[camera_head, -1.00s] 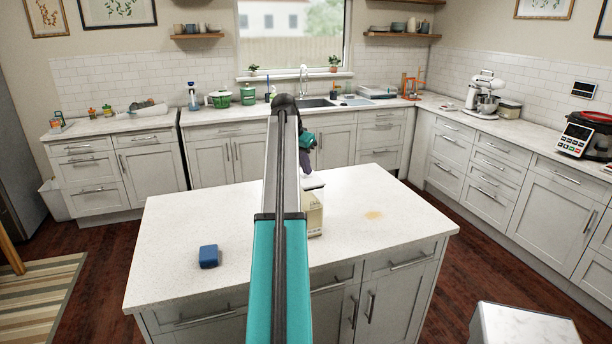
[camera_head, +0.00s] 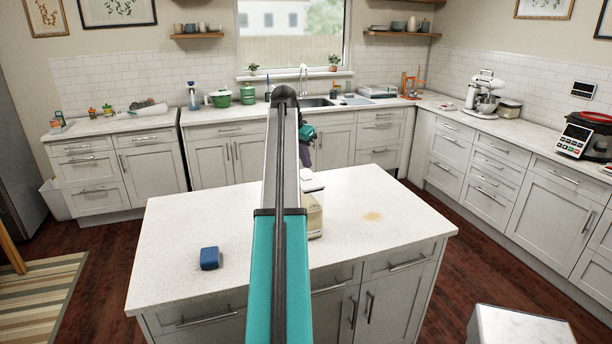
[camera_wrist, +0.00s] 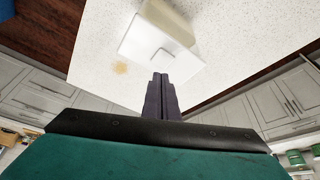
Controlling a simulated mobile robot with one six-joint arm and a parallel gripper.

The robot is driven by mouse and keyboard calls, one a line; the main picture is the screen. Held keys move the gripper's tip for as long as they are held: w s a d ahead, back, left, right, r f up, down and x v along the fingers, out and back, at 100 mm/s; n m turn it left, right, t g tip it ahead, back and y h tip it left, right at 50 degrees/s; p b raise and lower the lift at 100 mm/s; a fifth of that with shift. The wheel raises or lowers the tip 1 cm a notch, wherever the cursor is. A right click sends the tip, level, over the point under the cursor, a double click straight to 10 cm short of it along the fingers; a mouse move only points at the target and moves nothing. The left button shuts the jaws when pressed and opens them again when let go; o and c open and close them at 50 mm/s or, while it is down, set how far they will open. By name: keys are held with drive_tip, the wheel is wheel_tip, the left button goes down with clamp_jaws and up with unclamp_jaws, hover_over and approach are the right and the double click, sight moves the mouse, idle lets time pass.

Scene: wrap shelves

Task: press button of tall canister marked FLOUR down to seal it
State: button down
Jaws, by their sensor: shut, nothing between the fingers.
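A tall cream canister with a white square lid (camera_head: 311,183) stands on the island, its left part hidden behind my arm in the head view. In the wrist view the white lid (camera_wrist: 140,42) has a square button (camera_wrist: 162,57) outlined in its middle, and the cream body (camera_wrist: 172,22) shows beyond it. No marking is readable. My gripper (camera_wrist: 160,76) is shut and empty, its dark fingertips appearing over the near edge of the lid, close to the button. I cannot tell whether they touch it. In the head view the fingers are mostly hidden by my arm.
The white island top (camera_head: 180,225) carries a blue block (camera_head: 209,258) at left and a tan stain (camera_head: 373,216) at right. The rest of its top is mostly clear. Counters with a stand mixer (camera_head: 484,93), green pots (camera_head: 221,99) and a cooker (camera_head: 577,140) line the walls.

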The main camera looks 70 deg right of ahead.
drive_tip(key=shift+r+p, duration=0.9)
drive_tip(key=shift+r, duration=1.05)
